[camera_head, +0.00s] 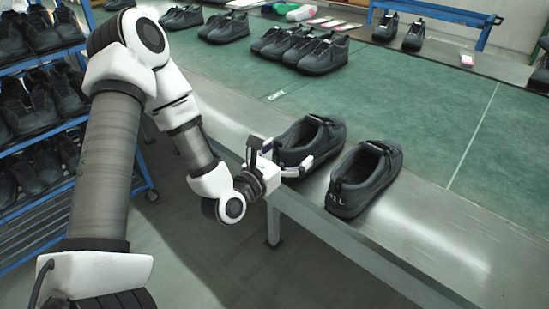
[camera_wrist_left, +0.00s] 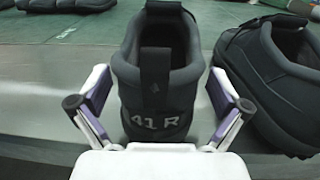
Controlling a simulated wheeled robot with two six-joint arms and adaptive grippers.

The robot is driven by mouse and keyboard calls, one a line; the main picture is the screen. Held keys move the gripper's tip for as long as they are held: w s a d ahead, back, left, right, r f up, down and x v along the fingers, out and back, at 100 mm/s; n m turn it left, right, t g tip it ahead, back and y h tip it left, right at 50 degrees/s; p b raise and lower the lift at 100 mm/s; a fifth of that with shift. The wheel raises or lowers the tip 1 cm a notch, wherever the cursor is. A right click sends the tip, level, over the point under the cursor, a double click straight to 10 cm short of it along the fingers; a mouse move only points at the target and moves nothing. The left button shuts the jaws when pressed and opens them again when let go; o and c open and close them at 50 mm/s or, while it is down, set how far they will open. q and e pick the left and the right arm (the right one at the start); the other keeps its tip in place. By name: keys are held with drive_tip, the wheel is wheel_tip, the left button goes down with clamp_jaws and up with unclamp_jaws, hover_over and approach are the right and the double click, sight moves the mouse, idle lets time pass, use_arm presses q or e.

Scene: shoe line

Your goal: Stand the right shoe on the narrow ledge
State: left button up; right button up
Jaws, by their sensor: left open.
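The right shoe (camera_head: 308,139), dark grey with "41 R" on its heel, stands upright on the bare metal strip (camera_head: 430,232) along the table's near edge. It fills the middle of the left wrist view (camera_wrist_left: 158,85), heel towards me. My left gripper (camera_head: 288,161) is open at the heel, with one finger on each side and gaps between fingers and shoe. The matching left shoe (camera_head: 364,180) stands upright just to the right, apart from it, and shows at the right of the wrist view (camera_wrist_left: 272,75). My right gripper is not in view.
Several dark shoes (camera_head: 318,52) stand farther back on the green mat (camera_head: 420,110). A blue rack (camera_head: 60,190) full of shoes stands at the left. The metal strip is clear right of the left shoe. A blue rail (camera_head: 440,14) runs at the back.

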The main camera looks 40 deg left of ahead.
sight(277, 158)
use_arm(q)
drive_tip(key=s+p, duration=0.4)
drive_tip(key=p, duration=0.1)
drive_tip(key=s+r+p, duration=0.1)
drive_tip(key=s+p, duration=0.1)
drive_tip(key=p, duration=0.1)
drive_tip(key=shift+a, duration=0.15)
drive_tip(key=s+p, duration=0.3)
drive_tip(key=s, duration=0.1)
drive_tip(key=shift+f, duration=0.3)
drive_tip(key=s+d+f+m+g+h, duration=0.1)
drive_tip(key=s+d+f+m+g, duration=0.1)
drive_tip(key=d+f+m+g, duration=0.45)
drive_tip(key=s+d+f+m+g+h, duration=0.2)
drive_tip(key=s+f+m+g, duration=0.1)
drive_tip(key=f+m, duration=0.75)
drive_tip(key=s+f+m+g+y, duration=0.3)
drive_tip(key=s+f+m+g, duration=0.2)
drive_tip(key=m, duration=1.3)
drive_tip(key=s+g, duration=0.3)
drive_tip(key=s, duration=0.4)
drive_tip(key=shift+s, duration=0.15)
drive_tip(key=shift+d+g, duration=0.1)
drive_tip(key=shift+g, duration=0.15)
